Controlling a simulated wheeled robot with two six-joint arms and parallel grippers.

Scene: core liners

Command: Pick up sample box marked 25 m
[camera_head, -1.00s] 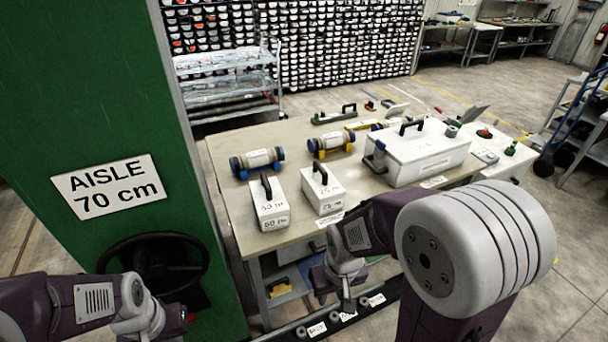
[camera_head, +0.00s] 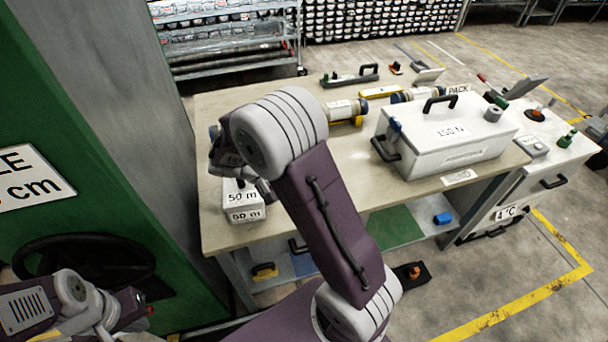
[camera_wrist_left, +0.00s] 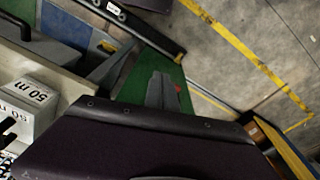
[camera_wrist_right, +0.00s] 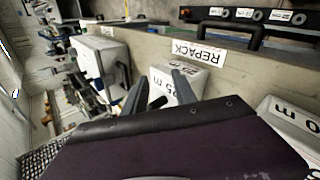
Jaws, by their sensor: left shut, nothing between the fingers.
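The sample box marked 25 m (camera_wrist_right: 162,78) is a white box with a dark handle on the table, seen in the right wrist view. It is hidden behind my right arm in the head view. My right gripper (camera_wrist_right: 158,88) is open, its two fingers spread over the box with part of the handle between them; I cannot tell its height. The box marked 50 m (camera_head: 243,212) stands beside it, also at the right of the right wrist view (camera_wrist_right: 285,122). My left gripper (camera_wrist_left: 163,90) is shut and empty, away from the boxes, at the lower left in the head view.
The wooden table (camera_head: 222,236) also bears a large white case marked 150 N (camera_head: 445,140), at the right, and a REPACK label (camera_wrist_right: 200,53) is on its edge. A green column (camera_head: 30,130) stands at the left. The lower shelf holds a blue item (camera_head: 442,218).

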